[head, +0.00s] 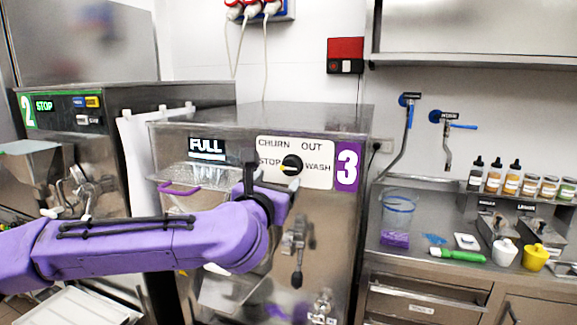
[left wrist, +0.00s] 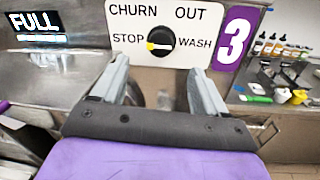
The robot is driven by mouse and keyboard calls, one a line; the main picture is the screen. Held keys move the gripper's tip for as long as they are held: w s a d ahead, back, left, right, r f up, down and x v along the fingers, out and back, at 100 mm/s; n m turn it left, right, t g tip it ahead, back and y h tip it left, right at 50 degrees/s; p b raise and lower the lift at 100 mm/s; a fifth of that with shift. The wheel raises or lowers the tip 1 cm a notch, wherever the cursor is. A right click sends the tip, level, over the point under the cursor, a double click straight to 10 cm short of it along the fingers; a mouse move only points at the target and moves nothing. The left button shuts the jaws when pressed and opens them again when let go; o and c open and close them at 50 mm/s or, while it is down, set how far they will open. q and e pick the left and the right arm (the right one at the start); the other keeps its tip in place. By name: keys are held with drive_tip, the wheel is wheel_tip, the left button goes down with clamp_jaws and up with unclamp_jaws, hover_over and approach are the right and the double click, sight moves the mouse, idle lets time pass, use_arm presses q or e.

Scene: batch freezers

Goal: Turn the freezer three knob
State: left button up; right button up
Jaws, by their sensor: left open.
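The freezer three knob (head: 293,162) is a round black dial with a yellow pointer. It sits on a white plate (head: 318,148) marked CHURN, OUT, STOP and WASH, beside a purple "3" label (head: 347,166). In the left wrist view the knob (left wrist: 159,40) shows clear ahead of the fingers, with its yellow pointer toward STOP on the left. My left gripper (left wrist: 158,68) is open and empty. Its two grey fingers straddle the line to the knob, and I see no contact. In the head view my purple left arm partly hides the gripper and the freezer front. My right gripper is not in view.
A purple handle (head: 180,189) and a lever (head: 298,250) are on freezer three's front. Freezer two (head: 75,115) stands to the left. A counter (head: 440,215) at the right holds a clear jug (head: 398,212), bottles (head: 494,175) and a green-handled tool (head: 457,255).

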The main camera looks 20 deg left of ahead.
sight(290, 168)
use_arm(q)
drive_tip(key=w+p, duration=0.4)
drive_tip(key=w, duration=0.5)
drive_tip(key=shift+a+f, duration=0.1)
drive_tip(key=shift+a, duration=0.05)
drive_tip(key=shift+w+f, duration=0.15)
drive_tip(key=shift+w, duration=0.5)
drive_tip(key=c, duration=1.1)
drive_tip(key=shift+o, duration=0.2)
